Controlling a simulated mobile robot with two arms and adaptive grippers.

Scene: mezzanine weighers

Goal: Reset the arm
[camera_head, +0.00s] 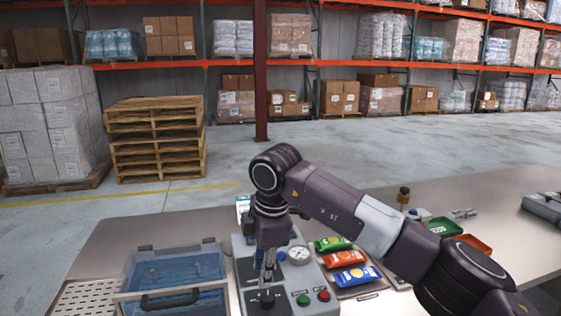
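My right arm comes in from the lower right, reaches over the bench and bends down at its dark wrist. My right gripper (267,272) points down over the grey control box (240,271), just above a black knob (266,301). Its fingers look close together, but they are small against the grey box. I cannot tell whether they are open or shut, or whether they touch the knob. My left gripper is not in view.
The box carries a gauge (299,254) and green and red buttons. A blue lidded case (172,277) is left of it; colourful packets (343,258) lie right. Green (444,227) and red (473,243) trays are farther right. Pallets (155,140) and racks stand beyond the bench.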

